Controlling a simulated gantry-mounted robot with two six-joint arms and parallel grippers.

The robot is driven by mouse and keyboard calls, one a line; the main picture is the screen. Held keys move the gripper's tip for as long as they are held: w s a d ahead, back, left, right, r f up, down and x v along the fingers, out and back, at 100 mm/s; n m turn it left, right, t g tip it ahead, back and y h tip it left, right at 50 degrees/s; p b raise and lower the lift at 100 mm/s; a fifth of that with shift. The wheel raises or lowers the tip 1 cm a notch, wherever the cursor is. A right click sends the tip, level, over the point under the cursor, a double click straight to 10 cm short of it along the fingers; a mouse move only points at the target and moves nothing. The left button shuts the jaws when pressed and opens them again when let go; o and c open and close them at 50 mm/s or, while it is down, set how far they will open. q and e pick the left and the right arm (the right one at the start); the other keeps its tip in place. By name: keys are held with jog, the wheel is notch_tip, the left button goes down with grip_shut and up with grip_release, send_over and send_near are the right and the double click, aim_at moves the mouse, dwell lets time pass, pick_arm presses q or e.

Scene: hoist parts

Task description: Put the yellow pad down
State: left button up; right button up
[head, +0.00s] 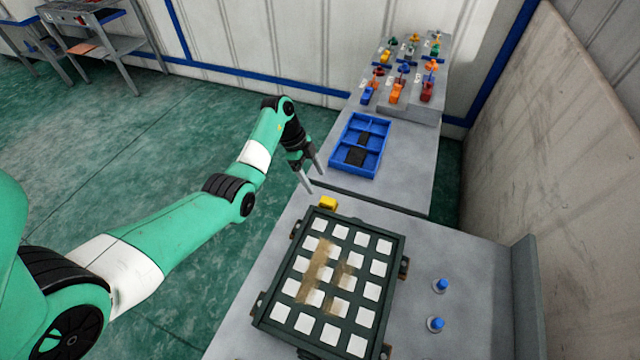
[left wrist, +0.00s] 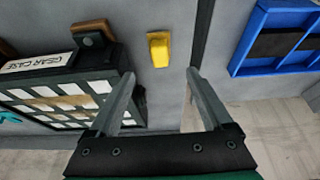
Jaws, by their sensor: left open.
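The yellow pad (head: 328,203) lies on the grey table between the dark gear case (head: 397,247) and the table's far edge. It also shows in the left wrist view (left wrist: 159,50), beyond my fingertips and apart from them. My left gripper (head: 314,181) is open and empty, above and just to the left of the pad in the head view. In the left wrist view the open fingers (left wrist: 155,76) point toward the pad with bare table between them. My right gripper is not in view.
A blue divided tray (head: 343,165) with dark pieces sits on the farther table. Stepped racks (head: 408,112) of coloured parts stand behind it. Two blue pegs (head: 436,324) rise from the near table, right of the case. A tall panel (head: 560,130) bounds the right side.

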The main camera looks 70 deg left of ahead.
pick_arm(q)
jog(key=shift+s+a+r, duration=0.1)
jog(key=shift+r, duration=0.25)
